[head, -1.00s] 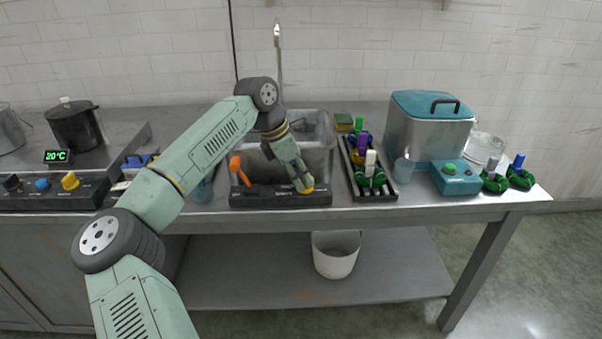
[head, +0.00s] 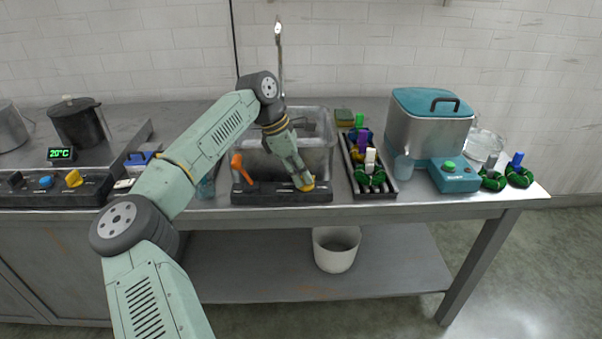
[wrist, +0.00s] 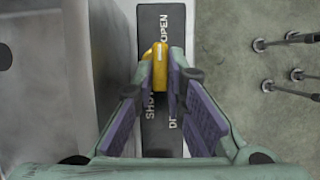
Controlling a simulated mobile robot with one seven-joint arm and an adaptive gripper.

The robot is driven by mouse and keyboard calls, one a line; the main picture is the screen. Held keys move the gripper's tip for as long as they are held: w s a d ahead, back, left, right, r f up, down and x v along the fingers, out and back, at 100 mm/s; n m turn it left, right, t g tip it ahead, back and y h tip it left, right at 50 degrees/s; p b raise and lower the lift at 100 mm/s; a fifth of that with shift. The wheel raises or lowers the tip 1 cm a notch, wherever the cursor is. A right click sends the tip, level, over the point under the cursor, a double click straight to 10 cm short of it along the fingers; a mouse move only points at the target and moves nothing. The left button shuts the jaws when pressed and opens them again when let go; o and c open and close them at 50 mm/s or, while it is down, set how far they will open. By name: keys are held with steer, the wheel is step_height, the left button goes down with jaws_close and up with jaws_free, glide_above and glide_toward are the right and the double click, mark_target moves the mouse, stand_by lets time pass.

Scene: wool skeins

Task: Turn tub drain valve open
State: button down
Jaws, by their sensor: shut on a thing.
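The yellow drain valve handle (head: 308,184) sits on the right part of a black panel (head: 262,197) along the front of the metal tub (head: 318,160). My gripper (head: 302,181) reaches down over the panel and is shut on this handle. In the wrist view the yellow handle (wrist: 159,60) stands between the purple-padded fingers (wrist: 160,82).
An orange lever (head: 237,163) stands at the panel's left end. A rack (head: 389,188) with skeins is right of the tub, then a teal-lidded metal vessel (head: 430,125). A white bucket (head: 336,250) stands below. A pot (head: 78,123) is at left.

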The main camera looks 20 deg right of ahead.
steer(key=c, duration=1.6)
jaws_free()
steer(key=shift+c, duration=0.2)
